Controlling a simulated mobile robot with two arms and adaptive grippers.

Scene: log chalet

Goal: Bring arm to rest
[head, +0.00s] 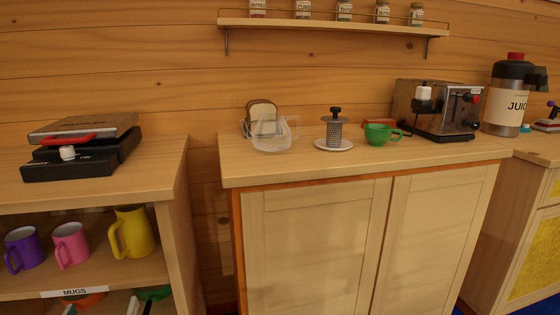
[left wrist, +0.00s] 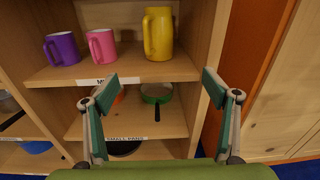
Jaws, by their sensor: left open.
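My left gripper (left wrist: 160,88) is open and empty in the left wrist view, its two green-padded fingers spread wide in front of a wooden shelf unit (left wrist: 140,73). In the head view only the tips of my left gripper (head: 101,308) show at the bottom edge, below the mug shelf. A green pan (left wrist: 156,93) is on the shelf beyond the fingers, apart from them. The rest of the left arm is hidden. My right gripper is in neither view.
Purple (head: 23,248), pink (head: 70,244) and yellow (head: 133,232) mugs stand on the upper shelf. A waffle-maker-like appliance (head: 80,150) sits on top.

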